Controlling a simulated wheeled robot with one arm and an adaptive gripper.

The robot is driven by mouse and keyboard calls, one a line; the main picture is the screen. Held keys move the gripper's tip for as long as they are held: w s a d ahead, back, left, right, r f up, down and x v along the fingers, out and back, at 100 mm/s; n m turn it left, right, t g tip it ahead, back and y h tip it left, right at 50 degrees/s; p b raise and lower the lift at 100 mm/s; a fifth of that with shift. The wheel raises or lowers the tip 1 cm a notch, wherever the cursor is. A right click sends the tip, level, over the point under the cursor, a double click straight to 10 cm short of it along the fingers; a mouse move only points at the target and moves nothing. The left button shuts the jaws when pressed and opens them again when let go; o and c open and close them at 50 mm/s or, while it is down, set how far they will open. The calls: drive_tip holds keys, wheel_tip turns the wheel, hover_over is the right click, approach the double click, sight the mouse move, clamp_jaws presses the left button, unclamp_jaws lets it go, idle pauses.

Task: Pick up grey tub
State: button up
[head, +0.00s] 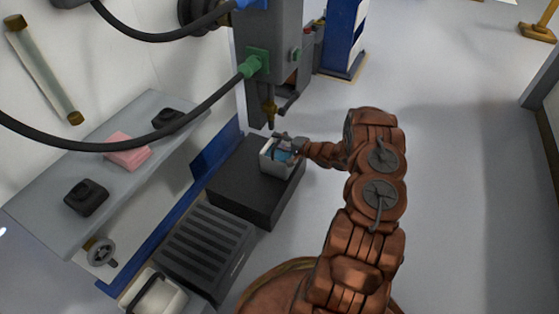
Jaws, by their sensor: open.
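The grey tub (273,167) is a small open box with something blue inside. It stands on a dark block (241,187) near the middle of the head view, below a nozzle. My gripper (283,142) is at the tub's upper right edge, reaching in from the right. It is open. The fingers overlap the rim in this view, and I cannot tell whether they touch it.
A grey shelf (55,205) at left holds a pink block (127,152) and black objects. A ribbed dark box (205,248) stands in front. Open floor lies right.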

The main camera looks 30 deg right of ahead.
clamp_jaws()
idle(0.7)
